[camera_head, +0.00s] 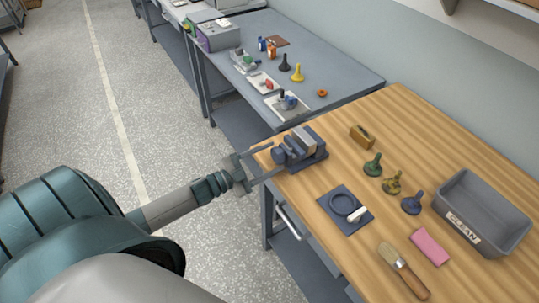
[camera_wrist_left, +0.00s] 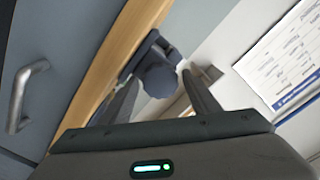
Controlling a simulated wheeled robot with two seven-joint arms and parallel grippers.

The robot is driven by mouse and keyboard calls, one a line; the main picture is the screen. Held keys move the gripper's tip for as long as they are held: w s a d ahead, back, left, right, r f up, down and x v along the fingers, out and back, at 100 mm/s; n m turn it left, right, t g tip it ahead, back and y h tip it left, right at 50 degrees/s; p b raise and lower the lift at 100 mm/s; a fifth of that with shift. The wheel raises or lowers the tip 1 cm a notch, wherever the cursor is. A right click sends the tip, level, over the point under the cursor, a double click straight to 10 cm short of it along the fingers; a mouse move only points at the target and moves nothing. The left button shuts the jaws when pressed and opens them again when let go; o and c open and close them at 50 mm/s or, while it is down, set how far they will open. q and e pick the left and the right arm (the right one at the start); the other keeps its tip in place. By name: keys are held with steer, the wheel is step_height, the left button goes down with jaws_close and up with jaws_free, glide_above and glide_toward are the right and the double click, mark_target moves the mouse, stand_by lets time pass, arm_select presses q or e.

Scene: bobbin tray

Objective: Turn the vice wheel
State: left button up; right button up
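The grey-blue vice (camera_head: 306,150) sits at the near left corner of the wooden bench. Its dark round wheel (camera_head: 279,156) faces my left gripper, out over the bench edge. The wheel also shows in the left wrist view (camera_wrist_left: 160,80), ahead of the fingers and roughly between their lines. My left gripper (camera_head: 272,160) is open, its two fingers spread on either side of the wheel's end. I cannot tell whether either finger touches the wheel. It also shows open in the left wrist view (camera_wrist_left: 163,92). My right gripper is not in view.
A drawer handle (camera_head: 288,224) is below the bench edge.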

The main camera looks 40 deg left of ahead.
arm_select(q)
steer(key=shift+o, duration=0.2)
steer(key=shift+s, duration=0.15)
steer(key=shift+s+a+f+b, duration=0.1)
steer(key=shift+s+a+b, duration=0.2)
steer(key=shift+s, duration=0.2)
steer(key=b+v, duration=0.5)
steer(key=v, duration=1.1)
